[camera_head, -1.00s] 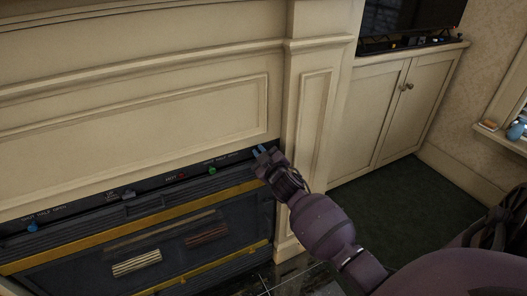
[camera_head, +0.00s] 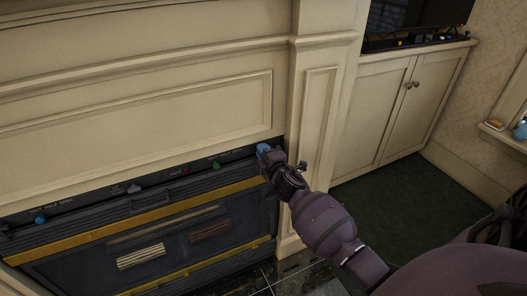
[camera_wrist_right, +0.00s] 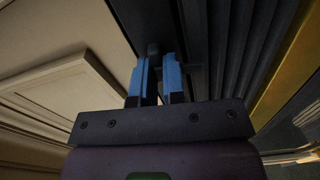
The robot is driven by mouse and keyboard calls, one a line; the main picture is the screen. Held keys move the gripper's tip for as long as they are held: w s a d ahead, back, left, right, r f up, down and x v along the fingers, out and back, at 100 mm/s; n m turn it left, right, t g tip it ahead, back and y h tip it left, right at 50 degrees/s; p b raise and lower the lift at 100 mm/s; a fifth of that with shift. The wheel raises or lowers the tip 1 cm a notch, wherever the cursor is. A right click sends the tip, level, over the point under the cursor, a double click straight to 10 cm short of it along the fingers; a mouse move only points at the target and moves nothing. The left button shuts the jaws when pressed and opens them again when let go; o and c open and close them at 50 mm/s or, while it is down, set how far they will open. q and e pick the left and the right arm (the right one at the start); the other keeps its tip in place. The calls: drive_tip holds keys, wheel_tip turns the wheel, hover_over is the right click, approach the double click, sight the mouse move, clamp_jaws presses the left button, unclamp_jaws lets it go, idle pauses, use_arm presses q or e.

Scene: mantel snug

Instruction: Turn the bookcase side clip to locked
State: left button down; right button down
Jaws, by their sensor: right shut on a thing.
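My right gripper (camera_head: 266,150) is at the right end of the dark control strip above the fireplace front. In the right wrist view its two blue fingers (camera_wrist_right: 157,78) are shut on a small dark clip (camera_wrist_right: 153,47), of which only the end shows past the fingertips. In the head view the fingers and wrist hide this clip. I cannot read any locked marking beside it, and its turned position is unclear. No bookcase can be made out. My left gripper is not in view.
The control strip (camera_head: 105,193) carries several small knobs, among them a blue one (camera_head: 40,220), a grey one (camera_head: 134,188), a red one (camera_head: 185,171) and a green one (camera_head: 216,165). The cream mantel (camera_head: 140,110) rises just above. Green carpet (camera_head: 400,200) lies clear at right.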

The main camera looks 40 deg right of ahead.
drive_tip(key=shift+f+n, duration=0.1)
drive_tip(key=shift+n, duration=0.5)
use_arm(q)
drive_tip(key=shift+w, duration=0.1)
use_arm(e)
drive_tip(key=c, duration=1.2)
unclamp_jaws()
drive_tip(key=shift+s, duration=0.15)
